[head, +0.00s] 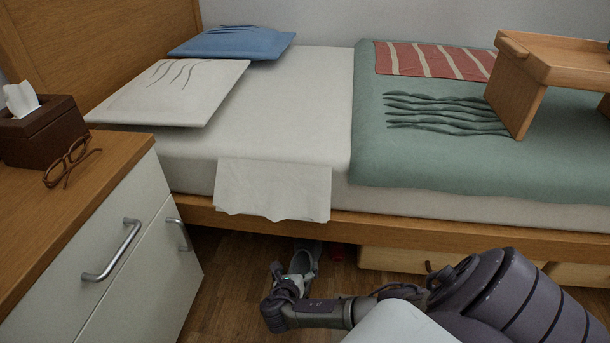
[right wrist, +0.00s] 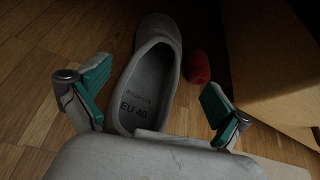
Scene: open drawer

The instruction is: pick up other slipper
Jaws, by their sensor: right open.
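A grey slipper (right wrist: 155,75) lies on the wooden floor, its opening facing up and its toe pointing away from my wrist. "EU 40" shows on its insole. My right gripper (right wrist: 155,100) is open, with one green-padded finger on each side of the slipper and visible space between the fingers and its sides. In the head view the slipper (head: 306,258) shows partly beneath the bed's edge, and my right gripper (head: 290,276) is low over its near end. No second slipper is in view. My left gripper is not in view.
A small red object (right wrist: 198,67) lies just right of the slipper. A wooden under-bed drawer (head: 390,260) stands close on the right. The bed frame (head: 400,232) overhangs the slipper. A nightstand (head: 150,270) is on the left.

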